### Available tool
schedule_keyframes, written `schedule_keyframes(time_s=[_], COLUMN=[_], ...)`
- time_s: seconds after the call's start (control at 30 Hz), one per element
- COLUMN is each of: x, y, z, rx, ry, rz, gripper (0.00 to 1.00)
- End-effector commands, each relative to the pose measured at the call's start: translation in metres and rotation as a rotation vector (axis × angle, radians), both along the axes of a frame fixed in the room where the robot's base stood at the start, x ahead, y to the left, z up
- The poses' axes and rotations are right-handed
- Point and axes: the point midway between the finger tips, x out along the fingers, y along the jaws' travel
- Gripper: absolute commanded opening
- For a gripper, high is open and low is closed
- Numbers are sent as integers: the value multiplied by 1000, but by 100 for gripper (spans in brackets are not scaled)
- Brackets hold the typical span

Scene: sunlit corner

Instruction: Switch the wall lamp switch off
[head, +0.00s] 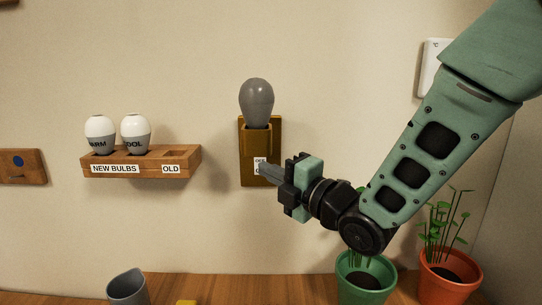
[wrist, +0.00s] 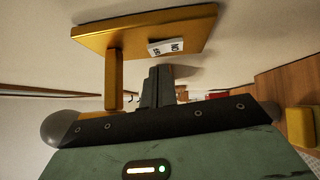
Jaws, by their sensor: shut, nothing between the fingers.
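The wall lamp (head: 247,146) is a brown-yellow plate with a grey, unlit-looking bulb (head: 256,102) standing upright in its holder. A small white switch (head: 258,162) with dark lettering sits low on the plate, partly hidden by my fingertips in the head view. My gripper (head: 265,170) is shut and empty, pointing left at the lower part of the plate. In the wrist view the closed fingers (wrist: 158,85) point toward the plate (wrist: 110,37), just below the white lettered switch (wrist: 165,47) in the picture. I cannot tell whether they touch it, nor the switch's position.
A wooden shelf (head: 142,160) left of the lamp holds two white bulbs, beside an empty slot marked OLD. A green pot (head: 366,280) and an orange pot (head: 450,275) with plants stand below my arm. A grey cup (head: 128,288) stands on the wooden table. A white wall device (head: 431,65) hangs upper right.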

Motion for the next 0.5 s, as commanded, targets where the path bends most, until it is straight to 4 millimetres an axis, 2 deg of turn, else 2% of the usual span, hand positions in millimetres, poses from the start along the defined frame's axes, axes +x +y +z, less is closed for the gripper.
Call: schedule_keyframes(time_s=[0.2, 0.5], x=[16, 17], y=[-1, -1], z=[3, 2], rx=[1, 1], ry=[1, 1], rz=[-1, 0], gripper=[0, 0])
